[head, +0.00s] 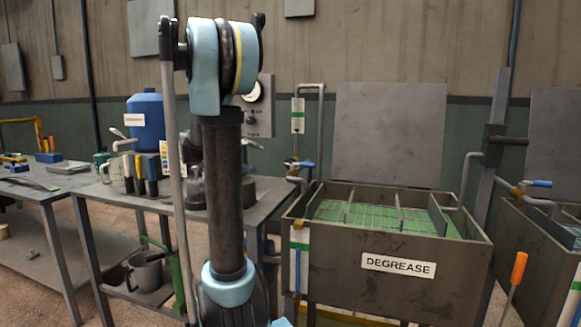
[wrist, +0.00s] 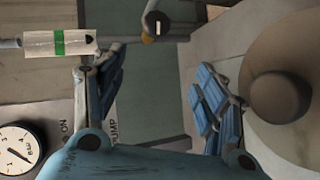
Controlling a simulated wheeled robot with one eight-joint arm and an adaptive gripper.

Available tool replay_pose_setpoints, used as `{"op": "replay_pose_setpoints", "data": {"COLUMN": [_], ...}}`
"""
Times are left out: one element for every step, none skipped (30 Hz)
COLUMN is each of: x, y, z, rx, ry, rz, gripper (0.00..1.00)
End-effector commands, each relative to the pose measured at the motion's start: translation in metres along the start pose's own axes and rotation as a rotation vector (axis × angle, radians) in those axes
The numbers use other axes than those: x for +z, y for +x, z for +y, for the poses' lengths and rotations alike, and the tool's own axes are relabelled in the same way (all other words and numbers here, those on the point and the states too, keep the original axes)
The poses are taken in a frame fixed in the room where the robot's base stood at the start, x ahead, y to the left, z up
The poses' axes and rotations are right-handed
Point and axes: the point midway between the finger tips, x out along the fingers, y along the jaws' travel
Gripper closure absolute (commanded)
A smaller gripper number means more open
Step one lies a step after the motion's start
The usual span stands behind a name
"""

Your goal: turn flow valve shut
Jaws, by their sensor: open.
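A blue-lever valve (head: 303,164) with a brass body sits on the pipe at the left rear of the DEGREASE tank in the head view. The valve lies beyond the fingertips, towards the top of that picture, and is not touched.
The DEGREASE tank (head: 372,290) stands right of my arm. A green-banded tag (wrist: 58,43) hangs on the pipe. A gauge panel (head: 257,122) is on the wall. A bench (head: 180,207) with a blue jug (head: 146,118) is left. A round brown knob-like thing (wrist: 280,97) is near the right finger.

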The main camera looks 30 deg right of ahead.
Motion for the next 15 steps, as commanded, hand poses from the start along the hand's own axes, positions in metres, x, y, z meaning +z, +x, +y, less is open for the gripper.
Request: {"op": "replay_pose_setpoints", "data": {"x": [0.004, 0.005, 0.007, 0.008, 0.008, 0.009, 0.009, 0.009, 0.009, 0.009, 0.010, 0.010, 0.010, 0.010, 0.010], "y": [0.005, 0.006, 0.008, 0.009, 0.009, 0.011, 0.012, 0.013, 0.016, 0.019, 0.022, 0.027, 0.030, 0.035, 0.041], "z": [0.001, 0.001, 0.002, 0.002, 0.002, 0.003, 0.003, 0.003, 0.003, 0.003, 0.003, 0.003, 0.003, 0.003, 0.003], "rx": [0.019, 0.027, 0.035, 0.039, 0.043, 0.046, 0.047, 0.047, 0.046, 0.046, 0.046, 0.046, 0.045, 0.045, 0.045], "ry": [-0.004, -0.006, -0.008, -0.009, -0.010, -0.011, -0.011, -0.011, -0.011, -0.010, -0.010, -0.010, -0.010, -0.010, -0.010], "rz": [-0.020, -0.030, -0.038, -0.043, -0.046, -0.049, -0.049, -0.050, -0.050, -0.050, -0.050, -0.049, -0.048, -0.049, -0.049], "gripper": [0.34, 0.34, 0.34, 0.34, 0.34, 0.34, 0.34, 0.34, 0.34, 0.34, 0.34, 0.34, 0.34, 0.34, 0.34]}}
